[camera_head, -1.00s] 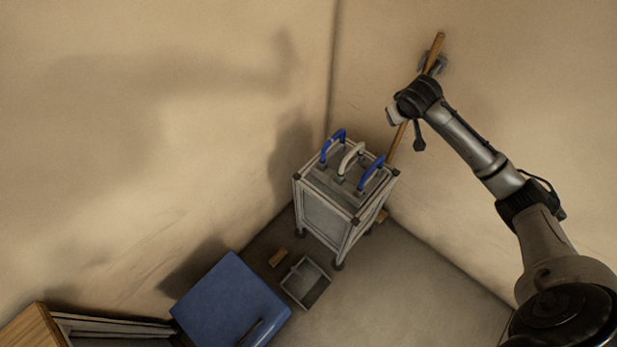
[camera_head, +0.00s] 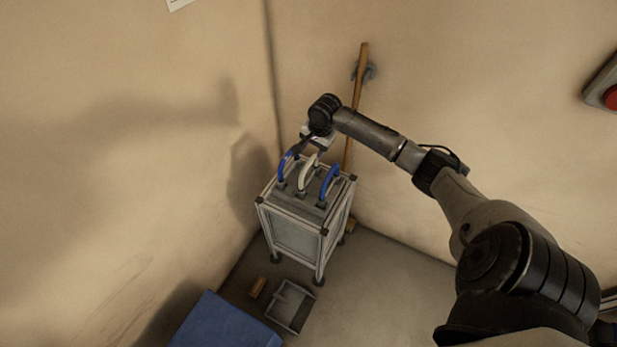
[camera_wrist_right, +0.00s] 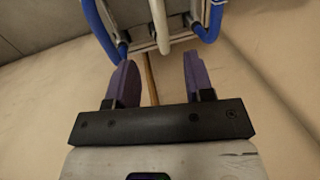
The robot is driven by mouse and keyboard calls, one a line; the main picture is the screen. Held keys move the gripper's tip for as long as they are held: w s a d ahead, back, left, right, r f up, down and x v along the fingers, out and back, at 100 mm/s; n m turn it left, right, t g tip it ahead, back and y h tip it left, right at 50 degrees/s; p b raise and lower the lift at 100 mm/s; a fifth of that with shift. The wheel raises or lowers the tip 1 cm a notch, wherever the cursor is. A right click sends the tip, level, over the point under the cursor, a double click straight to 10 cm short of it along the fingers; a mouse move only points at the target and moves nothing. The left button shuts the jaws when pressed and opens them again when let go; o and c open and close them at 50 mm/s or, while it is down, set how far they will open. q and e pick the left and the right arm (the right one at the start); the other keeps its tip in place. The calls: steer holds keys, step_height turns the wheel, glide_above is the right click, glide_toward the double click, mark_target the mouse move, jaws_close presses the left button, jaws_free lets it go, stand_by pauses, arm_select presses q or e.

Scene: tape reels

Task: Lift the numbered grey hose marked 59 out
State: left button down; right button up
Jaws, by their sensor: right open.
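The grey hose (camera_head: 308,172) is a pale arched loop on top of a metal cart (camera_head: 292,238), between two blue hoses; its number cannot be read. One blue hose (camera_head: 286,166) stands to its left, the other (camera_head: 330,181) to its right. My right gripper (camera_head: 306,145) is just above and behind the hoses. In the right wrist view its two purple fingers (camera_wrist_right: 157,83) are spread with nothing between them. The grey hose (camera_wrist_right: 160,27) shows there beyond the fingertips, apart from them, with blue hoses on both sides. My left gripper is not in view.
A wooden pole (camera_head: 357,105) leans at the wall behind the cart.

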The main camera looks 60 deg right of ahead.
glide_above(308, 165)
steer(key=s, duration=0.1)
step_height(308, 165, down, 4)
steer(key=shift+d+f+b, duration=0.1)
steer(key=shift+f+b, duration=0.1)
steer(key=shift+b, duration=0.25)
steer(key=shift+w+f, duration=0.1)
steer(key=shift+f, duration=0.5)
steer(key=f+b, duration=0.1)
steer(key=f, duration=0.2)
steer(key=shift+w+a+f+b, duration=0.2)
steer(key=shift+w+f+b, duration=0.15)
steer(key=shift+w+f, duration=0.2)
steer(key=shift+f, duration=0.5)
steer(key=shift+c, duration=0.4)
jaws_close()
